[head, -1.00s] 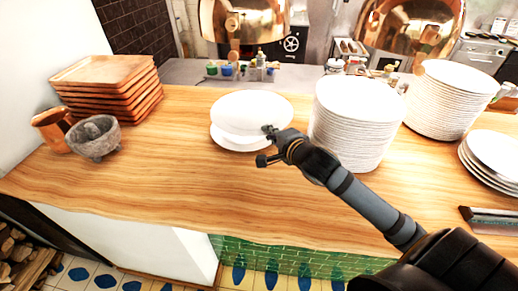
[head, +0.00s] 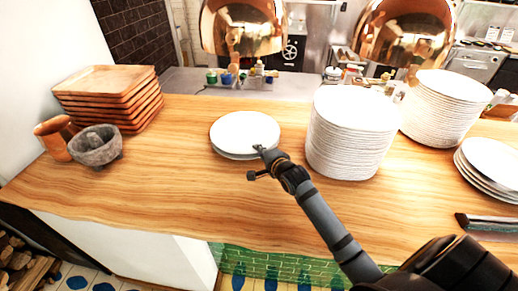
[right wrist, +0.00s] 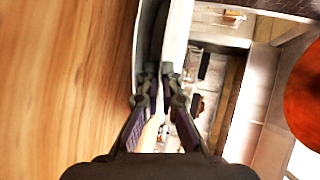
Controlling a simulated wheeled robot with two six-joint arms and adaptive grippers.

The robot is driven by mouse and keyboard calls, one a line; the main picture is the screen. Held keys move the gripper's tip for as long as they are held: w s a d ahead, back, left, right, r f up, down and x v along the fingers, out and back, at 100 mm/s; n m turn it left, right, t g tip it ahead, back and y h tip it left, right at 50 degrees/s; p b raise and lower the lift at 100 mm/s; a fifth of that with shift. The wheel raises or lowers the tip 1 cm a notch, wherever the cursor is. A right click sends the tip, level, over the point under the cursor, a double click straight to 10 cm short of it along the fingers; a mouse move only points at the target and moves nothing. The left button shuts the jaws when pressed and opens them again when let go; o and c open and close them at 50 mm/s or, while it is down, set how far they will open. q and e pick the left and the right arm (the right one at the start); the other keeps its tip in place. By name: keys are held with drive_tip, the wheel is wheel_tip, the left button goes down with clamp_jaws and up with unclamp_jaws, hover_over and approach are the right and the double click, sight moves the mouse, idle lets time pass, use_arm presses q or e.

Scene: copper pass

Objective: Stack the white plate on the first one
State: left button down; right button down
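Two white plates sit one over the other on the wooden counter in the head view. The upper plate (head: 240,130) looks level, and the rim of the lower plate (head: 228,155) shows just under it. My right gripper (head: 261,152) is at the upper plate's near right rim. In the right wrist view the fingertips (right wrist: 159,74) are close together at the edge of the plates (right wrist: 178,30) and appear shut on the upper rim; the contact is partly hidden. My left gripper is not in view.
A tall plate stack (head: 350,140) stands close right of my gripper, with another stack (head: 445,108) behind and a low one (head: 490,165) at far right. Wooden trays (head: 108,98), a stone mortar (head: 97,150) and a copper mug (head: 54,140) are at left. The front counter is clear.

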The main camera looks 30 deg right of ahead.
idle(0.3)
drive_tip(key=c, duration=2)
unclamp_jaws()
drive_tip(key=shift+s+f, duration=0.1)
drive_tip(key=shift+f, duration=0.2)
drive_tip(key=shift+o, duration=1)
drive_tip(key=shift+s, duration=0.1)
drive_tip(key=shift+r, duration=0.1)
drive_tip(key=shift+s+r, duration=0.1)
drive_tip(key=shift+s, duration=0.2)
drive_tip(key=v, duration=0.3)
drive_tip(key=p+v, duration=0.1)
drive_tip(key=v, duration=0.6)
drive_tip(key=shift+s+r+p, duration=0.25)
drive_tip(key=shift+r+p, duration=0.1)
drive_tip(key=shift+r, duration=0.1)
drive_tip(key=shift+s+a, duration=0.1)
drive_tip(key=shift+s, duration=0.1)
